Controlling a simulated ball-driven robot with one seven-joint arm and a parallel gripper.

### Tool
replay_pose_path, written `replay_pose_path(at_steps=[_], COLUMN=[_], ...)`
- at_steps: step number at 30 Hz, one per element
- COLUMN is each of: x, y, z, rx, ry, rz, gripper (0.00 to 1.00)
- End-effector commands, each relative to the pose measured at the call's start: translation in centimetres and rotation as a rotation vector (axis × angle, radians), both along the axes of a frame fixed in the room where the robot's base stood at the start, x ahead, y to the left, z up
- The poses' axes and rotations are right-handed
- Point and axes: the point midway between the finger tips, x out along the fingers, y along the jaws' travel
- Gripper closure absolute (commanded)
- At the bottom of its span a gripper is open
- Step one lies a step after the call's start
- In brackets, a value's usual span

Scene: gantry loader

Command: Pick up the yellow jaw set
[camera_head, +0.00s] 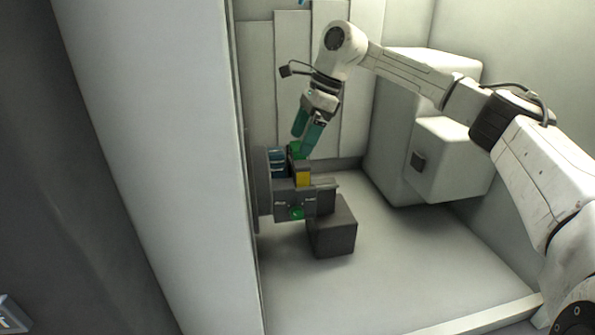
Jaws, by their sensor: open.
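The yellow jaw set (303,179) is a small yellow block on the grey fixture (283,204) at the middle left of the chamber. Only its front face shows clearly. My gripper (304,146) hangs above and just behind it, pointing down, with two teal fingers apart. A green piece (296,150) shows right by the fingertips; I cannot tell whether they touch it. The fingers do not hold the yellow jaw set.
Teal pieces (277,160) sit at the fixture's left, and a green round part (296,213) is on its front. A dark box (334,228) stands below. A white housing (437,160) is at the right. A pale wall (165,150) bounds the left. The right floor is clear.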

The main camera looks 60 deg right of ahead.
Motion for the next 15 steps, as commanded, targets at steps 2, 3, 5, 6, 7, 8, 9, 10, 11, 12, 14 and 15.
replay_pose_path(at_steps=[2,3,5,6,7,8,9,10,11,12,14,15], x=[0.25,0.33,0.39,0.4,0.4,0.39,0.39,0.39,0.4,0.4,0.39,0.39], y=[0.29,0.37,0.41,0.41,0.41,0.41,0.4,0.4,0.41,0.41,0.41,0.41], z=[-0.88,-1.19,-1.44,-1.49,-1.49,-1.5,-1.49,-1.49,-1.48,-1.48,-1.47,-1.47], rx=[0.004,0.002,0.001,0.0,-0.001,-0.001,-0.001,-0.001,-0.001,-0.001,0.001,0.001], ry=[-0.001,-0.001,-0.001,0.0,-0.001,-0.001,-0.001,-0.001,-0.001,-0.001,-0.001,-0.001], rz=[0.0,-0.001,0.0,0.0,0.0,0.0,0.0,0.0,0.0,0.0,0.0,0.0], gripper=[0.11,0.11,0.11,0.11,0.11,0.11,0.11,0.11,0.13,0.16,0.22,0.26])
